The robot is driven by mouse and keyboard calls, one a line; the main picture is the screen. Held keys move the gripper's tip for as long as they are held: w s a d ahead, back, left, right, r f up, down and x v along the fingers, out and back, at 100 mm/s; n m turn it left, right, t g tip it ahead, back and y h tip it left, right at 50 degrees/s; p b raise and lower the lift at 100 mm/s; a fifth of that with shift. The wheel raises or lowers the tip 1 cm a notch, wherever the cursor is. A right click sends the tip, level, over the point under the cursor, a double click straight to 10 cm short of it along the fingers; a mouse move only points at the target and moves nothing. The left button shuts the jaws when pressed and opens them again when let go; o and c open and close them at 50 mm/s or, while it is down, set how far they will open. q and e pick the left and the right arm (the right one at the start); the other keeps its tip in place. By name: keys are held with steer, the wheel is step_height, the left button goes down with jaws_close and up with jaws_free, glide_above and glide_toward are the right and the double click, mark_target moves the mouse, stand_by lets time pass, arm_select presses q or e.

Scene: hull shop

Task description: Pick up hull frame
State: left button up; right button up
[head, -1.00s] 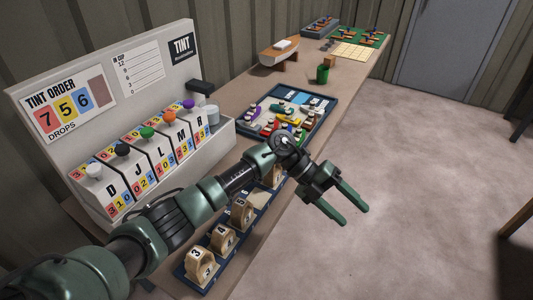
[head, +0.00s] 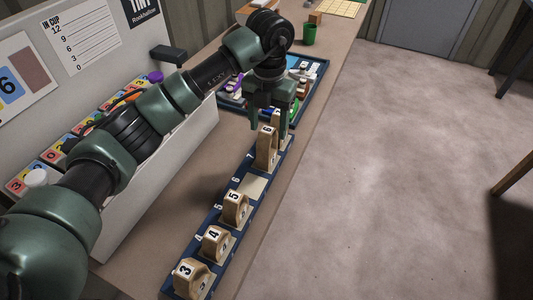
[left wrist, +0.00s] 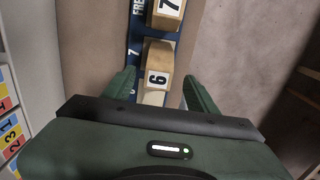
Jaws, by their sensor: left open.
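Wooden hull frames with numbers stand upright in a long blue rack (head: 172,283). Frame 3 (head: 190,280), frame 4 (head: 214,243) and frame 5 (head: 235,208) are at the near end. Past an empty pale slot (head: 253,187) stands a taller frame (head: 266,151), which reads 6 in the left wrist view (left wrist: 158,58). A frame marked 7 (left wrist: 168,10) is beyond it, mostly hidden by my gripper in the head view. My left gripper (head: 268,122) is open, pointing down over the rack's far part. Its fingers are on either side of frame 6 in the wrist view; contact cannot be told.
A blue tray (head: 316,82) of coloured items lies just beyond the gripper, with a green cup (head: 309,34) farther back. The white tint dispenser (head: 160,190) stands left of the rack. Open floor (head: 380,180) lies to the right of the bench.

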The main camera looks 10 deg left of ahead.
mark_target(267, 141)
arm_select(q)
steer(key=shift+a+f+p, duration=0.1)
steer(key=shift+f+p, duration=0.2)
steer(key=shift+f, duration=0.65)
step_height(267, 141, down, 4)
steer(key=shift+r+p, duration=0.2)
steer(key=shift+p, duration=0.3)
steer(key=shift+f, duration=0.35)
jaws_close()
arm_select(e)
steer(key=shift+w+a+r, duration=0.25)
steer(key=shift+w+r, duration=0.05)
steer(key=shift+r, duration=0.2)
steer(key=shift+w+a+r, duration=0.2)
steer(key=shift+w+r, duration=0.05)
steer(key=shift+r, duration=0.25)
steer(key=shift+d, duration=0.1)
